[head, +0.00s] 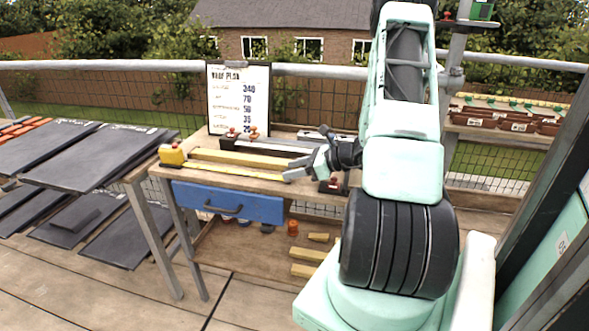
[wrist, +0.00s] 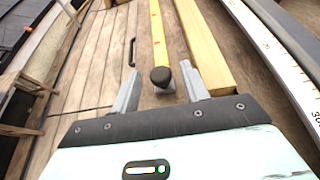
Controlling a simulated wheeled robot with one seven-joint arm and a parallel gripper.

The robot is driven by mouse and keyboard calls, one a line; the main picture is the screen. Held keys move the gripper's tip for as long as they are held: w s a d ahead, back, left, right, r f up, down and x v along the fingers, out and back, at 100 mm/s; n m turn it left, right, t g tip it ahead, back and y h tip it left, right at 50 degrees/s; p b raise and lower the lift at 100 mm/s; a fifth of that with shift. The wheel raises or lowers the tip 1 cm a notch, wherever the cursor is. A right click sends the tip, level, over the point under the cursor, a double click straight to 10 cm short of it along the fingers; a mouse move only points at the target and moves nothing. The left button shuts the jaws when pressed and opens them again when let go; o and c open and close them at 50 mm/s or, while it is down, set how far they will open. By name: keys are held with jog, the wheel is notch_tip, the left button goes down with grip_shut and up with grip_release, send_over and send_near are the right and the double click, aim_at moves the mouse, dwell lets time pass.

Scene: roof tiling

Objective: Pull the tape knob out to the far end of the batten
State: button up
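In the head view my gripper (head: 295,173) is at the tape's right end; the knob cannot be made out there.
A clipboard with a price-like list (head: 239,100) stands behind the bench. A metal rule (wrist: 270,50) lies right of the batten. Red-knobbed items (head: 253,133) stand behind it. A blue drawer (head: 228,202) hangs under the bench top. Dark slabs (head: 100,158) lie at the left.

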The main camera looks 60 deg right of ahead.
jog(key=shift+s, duration=0.1)
jog(key=v, duration=1.7)
jog(key=shift+s+d+r, duration=0.1)
jog(key=shift+r, duration=0.05)
jog(key=w+a+r+n+g+y+p, duration=0.15)
jog(key=w+a+n+g, duration=0.35)
jog(key=a, duration=0.5)
jog(key=w+a+r+n+g+y+p, duration=0.1)
jog(key=w+a+r+n+g, duration=0.2)
jog(key=a+n, duration=0.5)
jog(key=w+a+r+n+g+y+p, duration=0.2)
jog(key=w+a+n+g, duration=0.2)
jog(key=a, duration=0.7)
jog(key=s+a+r+n+h+p, duration=0.2)
jog(key=s+a+n, duration=0.4)
jog(key=a+n, duration=0.5)
jog(key=s+a+r+n+h+p, duration=0.1)
jog(key=s+a+r+n+h, duration=0.3)
jog(key=a+n, duration=0.7)
jog(key=s+a+h, duration=0.1)
jog(key=s+h, duration=0.1)
jog(key=s, duration=0.1)
jog(key=shift+s+a+n+g+p, duration=0.2)
jog(key=shift+a+n+g+p, duration=0.1)
jog(key=shift+g+p, duration=0.1)
jog(key=shift+h, duration=0.25)
jog(key=shift+c, duration=0.2)
